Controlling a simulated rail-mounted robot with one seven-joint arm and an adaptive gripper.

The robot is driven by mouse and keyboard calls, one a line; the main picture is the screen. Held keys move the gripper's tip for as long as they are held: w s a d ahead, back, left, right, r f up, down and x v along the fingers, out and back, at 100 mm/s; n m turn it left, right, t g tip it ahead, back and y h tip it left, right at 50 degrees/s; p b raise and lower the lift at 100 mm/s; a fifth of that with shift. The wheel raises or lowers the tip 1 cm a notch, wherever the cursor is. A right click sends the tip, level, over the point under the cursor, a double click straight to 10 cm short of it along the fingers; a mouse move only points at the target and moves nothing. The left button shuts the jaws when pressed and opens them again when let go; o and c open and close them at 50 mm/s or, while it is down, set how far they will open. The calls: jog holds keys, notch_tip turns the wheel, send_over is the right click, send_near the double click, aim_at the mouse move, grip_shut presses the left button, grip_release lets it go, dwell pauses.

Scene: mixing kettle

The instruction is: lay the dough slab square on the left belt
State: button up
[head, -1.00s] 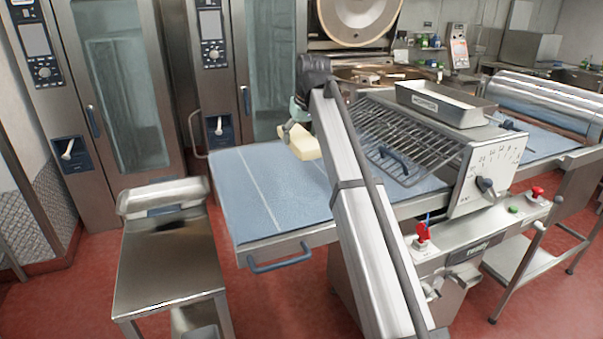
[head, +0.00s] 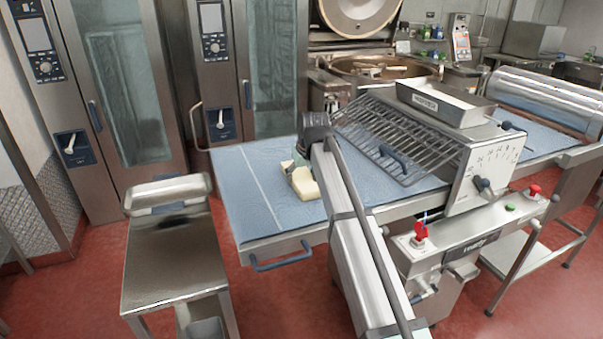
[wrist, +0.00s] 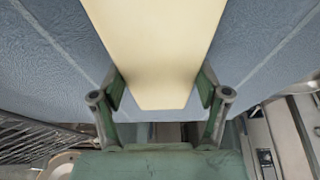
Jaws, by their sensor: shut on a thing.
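The pale yellow dough slab (head: 305,187) is over the blue left belt (head: 235,195), right of the white line across the belt. My gripper (wrist: 160,92) is shut on the slab (wrist: 155,45), with one green finger on each side of it in the wrist view. In the head view my gripper and wrist partly cover the slab. The slab is at or just above the belt surface; I cannot tell whether it touches. In the wrist view its edges run at an angle to the white line on the belt.
A wire guard (head: 385,140) and the sheeter housing with a dial (head: 485,175) stand right of the slab. A steel side table (head: 175,260) is at the front left. Ovens (head: 120,90) stand behind. The belt's left part is clear.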

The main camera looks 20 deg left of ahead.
jog(key=shift+f, duration=0.1)
jog(key=o, duration=1.6)
jog(key=b+v, duration=0.3)
jog(key=v, duration=0.9)
